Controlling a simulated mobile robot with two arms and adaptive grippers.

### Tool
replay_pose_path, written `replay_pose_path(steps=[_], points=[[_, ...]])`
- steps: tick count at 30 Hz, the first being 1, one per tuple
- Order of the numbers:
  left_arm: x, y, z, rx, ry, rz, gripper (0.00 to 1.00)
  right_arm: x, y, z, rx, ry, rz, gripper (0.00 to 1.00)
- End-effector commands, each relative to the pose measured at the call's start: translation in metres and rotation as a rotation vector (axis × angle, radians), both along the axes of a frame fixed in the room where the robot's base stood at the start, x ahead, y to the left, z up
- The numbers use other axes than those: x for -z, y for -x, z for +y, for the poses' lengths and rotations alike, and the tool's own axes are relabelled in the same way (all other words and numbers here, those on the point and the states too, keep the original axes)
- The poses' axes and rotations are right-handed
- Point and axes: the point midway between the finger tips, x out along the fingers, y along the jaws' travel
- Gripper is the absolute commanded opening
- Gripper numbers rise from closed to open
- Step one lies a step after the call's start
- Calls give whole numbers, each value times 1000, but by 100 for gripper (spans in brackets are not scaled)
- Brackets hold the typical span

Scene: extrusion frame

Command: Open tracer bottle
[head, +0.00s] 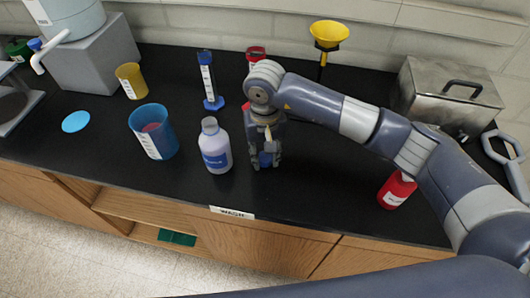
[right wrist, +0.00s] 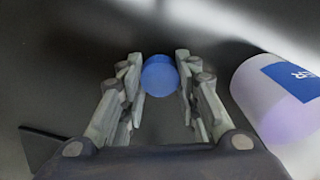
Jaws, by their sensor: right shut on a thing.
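The tracer bottle (head: 215,148), pale lavender with a blue label, stands upright on the black counter. Its top shows pale, with no blue cap on it. In the right wrist view the bottle (right wrist: 268,97) shows at the right edge, apart from the fingers. My right gripper (head: 265,161) points down just right of the bottle and is shut on a blue cap (right wrist: 160,76). The cap also shows low between the fingertips in the head view (head: 265,159). I cannot tell whether the cap touches the counter. My left gripper is not in view.
A blue beaker (head: 153,133) stands left of the bottle. A blue-based cylinder (head: 209,82) and a yellow funnel (head: 328,35) stand behind. A WASH label (head: 232,212) marks the front edge.

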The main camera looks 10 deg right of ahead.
Motion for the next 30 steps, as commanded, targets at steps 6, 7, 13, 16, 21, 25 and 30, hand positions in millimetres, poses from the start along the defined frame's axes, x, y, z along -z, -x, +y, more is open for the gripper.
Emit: replay_pose_path(steps=[6,7,13,16,21,25,30], points=[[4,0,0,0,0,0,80,2,0,0,1,1,0,50],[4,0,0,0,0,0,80,2,0,0,1,1,1,50],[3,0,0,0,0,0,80,2,0,0,1,1,0,50],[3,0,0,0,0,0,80,2,0,0,1,1,0,50],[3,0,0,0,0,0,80,-5,-1,0,0,-1,-4,50],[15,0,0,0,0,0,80,-27,-2,0,-1,-1,-7,50],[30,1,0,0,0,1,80,-62,-2,0,0,0,-6,50]])
